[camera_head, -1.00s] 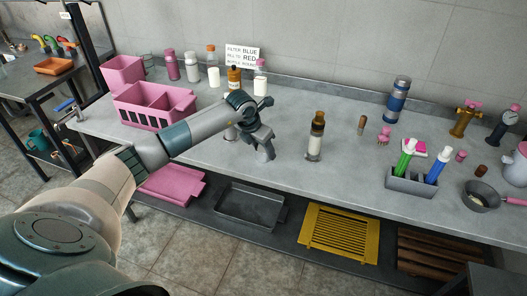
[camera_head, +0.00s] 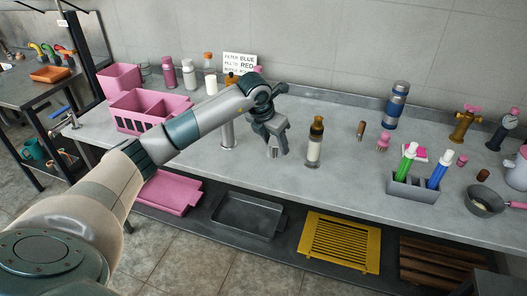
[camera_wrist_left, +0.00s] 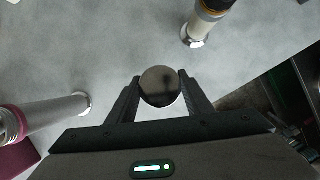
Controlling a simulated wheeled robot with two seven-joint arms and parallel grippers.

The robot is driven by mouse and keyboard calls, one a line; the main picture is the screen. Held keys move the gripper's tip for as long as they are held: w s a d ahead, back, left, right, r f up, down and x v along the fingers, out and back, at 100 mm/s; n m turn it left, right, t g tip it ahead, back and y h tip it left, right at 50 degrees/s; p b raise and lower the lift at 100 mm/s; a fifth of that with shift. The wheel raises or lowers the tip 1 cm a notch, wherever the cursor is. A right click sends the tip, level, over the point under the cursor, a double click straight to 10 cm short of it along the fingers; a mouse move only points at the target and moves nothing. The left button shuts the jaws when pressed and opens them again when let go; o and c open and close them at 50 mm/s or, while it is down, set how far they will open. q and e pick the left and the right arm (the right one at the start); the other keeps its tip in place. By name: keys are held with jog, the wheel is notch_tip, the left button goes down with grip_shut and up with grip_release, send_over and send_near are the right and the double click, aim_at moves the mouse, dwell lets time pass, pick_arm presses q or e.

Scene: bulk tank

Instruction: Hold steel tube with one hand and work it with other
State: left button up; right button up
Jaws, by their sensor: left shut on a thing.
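My left gripper (camera_head: 271,143) hangs over the bench, just left of the amber-capped bottle (camera_head: 315,148). In the left wrist view its two fingers (camera_wrist_left: 160,98) are shut on a round, dark-grey metallic end (camera_wrist_left: 160,86). This looks like the steel tube seen end-on; its length is hidden. In the head view only a small grey part shows between the fingers. The amber-capped bottle also shows in the left wrist view (camera_wrist_left: 205,22). My right gripper is not in view.
A grey cylinder (camera_head: 228,134) stands left of the gripper, its top hidden by my arm. Farther left is a pink divided bin (camera_head: 150,121). To the right are a brown-handled piece (camera_head: 361,130), a blue flask (camera_head: 396,106) and a grey holder (camera_head: 411,188). The bench front is clear.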

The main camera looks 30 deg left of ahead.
pick_arm(q)
jog(key=w+d+r+b, duration=0.1)
jog(key=d+r, duration=0.3)
jog(key=d, duration=0.2)
jog(key=shift+d, duration=0.4)
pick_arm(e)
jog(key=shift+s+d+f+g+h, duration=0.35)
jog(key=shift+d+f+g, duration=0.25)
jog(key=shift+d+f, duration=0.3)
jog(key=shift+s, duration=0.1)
pick_arm(q)
jog(key=s+d+f+m+g, duration=0.1)
jog(key=s+d+m+g, duration=0.3)
jog(key=s+m, duration=0.8)
jog(key=s+d+f+m+g, duration=0.2)
jog(key=s+d+m+g, duration=0.3)
jog(key=s+m, duration=0.8)
jog(key=d+m, duration=0.1)
jog(key=m, duration=0.8)
jog(key=shift+s+d+y, duration=0.15)
jog(key=shift+d+y, duration=0.05)
jog(key=shift+y, duration=0.1)
jog(key=shift+f, duration=0.1)
